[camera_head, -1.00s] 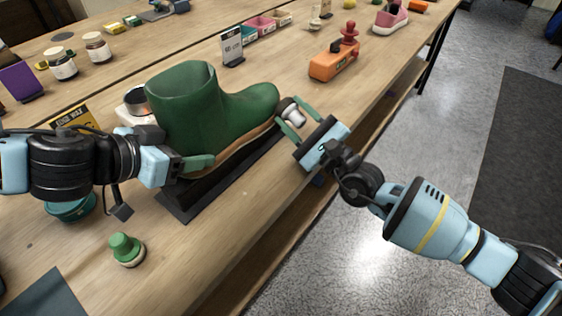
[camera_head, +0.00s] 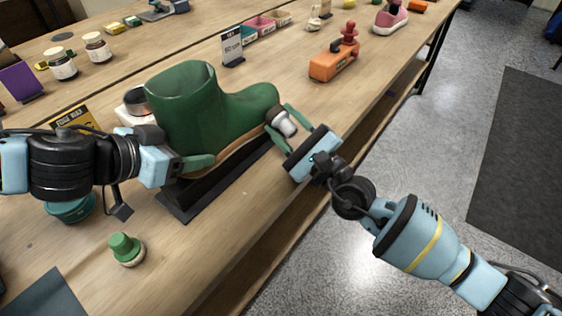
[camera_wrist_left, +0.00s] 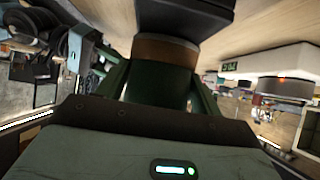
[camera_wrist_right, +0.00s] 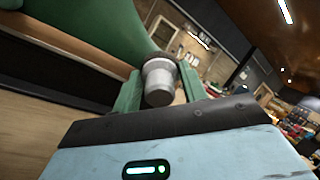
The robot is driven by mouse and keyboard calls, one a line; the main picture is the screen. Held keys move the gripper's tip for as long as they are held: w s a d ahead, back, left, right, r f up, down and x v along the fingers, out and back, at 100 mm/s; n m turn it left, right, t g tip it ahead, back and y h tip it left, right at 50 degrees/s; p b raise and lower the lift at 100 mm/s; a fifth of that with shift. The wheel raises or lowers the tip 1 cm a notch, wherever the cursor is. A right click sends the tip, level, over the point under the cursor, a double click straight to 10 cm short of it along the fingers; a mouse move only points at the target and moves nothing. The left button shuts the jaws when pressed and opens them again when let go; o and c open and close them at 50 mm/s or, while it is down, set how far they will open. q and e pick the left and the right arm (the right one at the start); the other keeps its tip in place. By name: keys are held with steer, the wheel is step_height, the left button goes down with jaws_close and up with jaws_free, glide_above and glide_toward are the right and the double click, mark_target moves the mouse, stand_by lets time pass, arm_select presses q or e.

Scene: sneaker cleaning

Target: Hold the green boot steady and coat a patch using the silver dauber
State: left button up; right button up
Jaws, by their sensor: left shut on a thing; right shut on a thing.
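The green boot (camera_head: 195,112) stands upright on a black stand (camera_head: 205,196) near the table's front edge, its toe to the right. My left gripper (camera_head: 190,163) is shut on the boot's heel end; in the left wrist view its fingers lie on both sides of the green heel (camera_wrist_left: 160,84). My right gripper (camera_head: 282,128) is shut on the silver dauber (camera_head: 286,124). The dauber also shows between the fingers in the right wrist view (camera_wrist_right: 158,82). Its dark head is at the side of the boot's toe; whether it touches is unclear.
A green-topped round stopper (camera_head: 126,249) stands in front of the boot. A teal bowl (camera_head: 70,208) sits under my left arm. An orange block with a red knob (camera_head: 335,65) stands beyond my right gripper. White jars (camera_head: 62,66) stand at the back left. The table's front edge is close.

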steer(key=shift+s+a+f, duration=0.15)
steer(key=shift+s+a, duration=0.15)
steer(key=shift+a, duration=0.05)
steer(key=shift+s+a, duration=0.5)
steer(key=shift+s, duration=0.25)
steer(key=shift+s+a, duration=0.5)
steer(key=shift+s, duration=0.2)
steer(key=shift+s+a, duration=1.15)
steer(key=shift+s, duration=0.25)
steer(key=shift+s+a, duration=0.55)
steer(key=shift+s, duration=0.25)
steer(key=shift+s+a, duration=0.5)
steer(key=shift+s, duration=0.3)
steer(key=shift+w+a, duration=0.15)
steer(key=shift+a, duration=0.05)
